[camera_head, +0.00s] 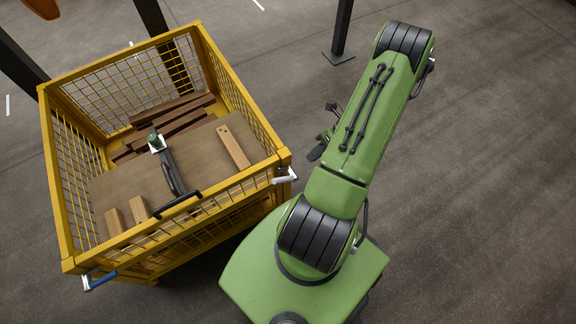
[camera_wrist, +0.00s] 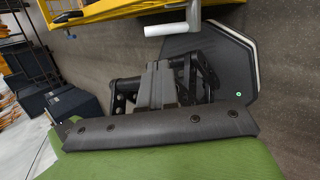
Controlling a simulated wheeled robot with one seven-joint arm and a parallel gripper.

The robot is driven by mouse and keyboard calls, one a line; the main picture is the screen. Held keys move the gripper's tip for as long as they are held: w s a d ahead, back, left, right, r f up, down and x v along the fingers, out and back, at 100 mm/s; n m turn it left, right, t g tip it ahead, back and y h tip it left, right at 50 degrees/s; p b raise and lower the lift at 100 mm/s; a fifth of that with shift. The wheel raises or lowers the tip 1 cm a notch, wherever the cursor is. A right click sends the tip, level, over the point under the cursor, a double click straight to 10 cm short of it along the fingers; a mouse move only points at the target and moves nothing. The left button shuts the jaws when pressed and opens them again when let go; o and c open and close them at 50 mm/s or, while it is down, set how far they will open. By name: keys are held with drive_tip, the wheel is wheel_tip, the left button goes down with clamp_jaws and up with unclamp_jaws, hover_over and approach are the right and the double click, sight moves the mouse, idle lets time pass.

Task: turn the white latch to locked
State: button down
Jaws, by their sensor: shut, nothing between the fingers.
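The white latch (camera_head: 285,178) is a short white handle on the outside of the yellow crate (camera_head: 225,186), at its near right corner. In the head view it lies roughly level, its grey pivot at the right end. In the wrist view the white handle (camera_wrist: 166,30) shows at the top, just beyond the gripper. My gripper (camera_head: 319,150) is partly hidden behind my green arm, to the upper right of the latch and apart from it. In the wrist view my gripper (camera_wrist: 150,86) is dark, shut and empty.
A blue handle (camera_head: 98,282) sits at the crate's near left corner. Planks (camera_head: 234,146) and a dark tool (camera_head: 172,170) lie in the crate. A black post (camera_head: 342,30) stands behind. Blue bins (camera_wrist: 52,100) show left in the wrist view. Floor right of my arm is clear.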

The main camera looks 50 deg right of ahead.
sight(282, 179)
drive_tip(key=shift+m, duration=0.4)
drive_tip(key=b+x, duration=0.3)
drive_tip(key=x, duration=1)
drive_tip(key=shift+w+a+f+b, duration=0.1)
drive_tip(key=shift+w+f+b, duration=0.15)
drive_tip(key=shift+b, duration=0.1)
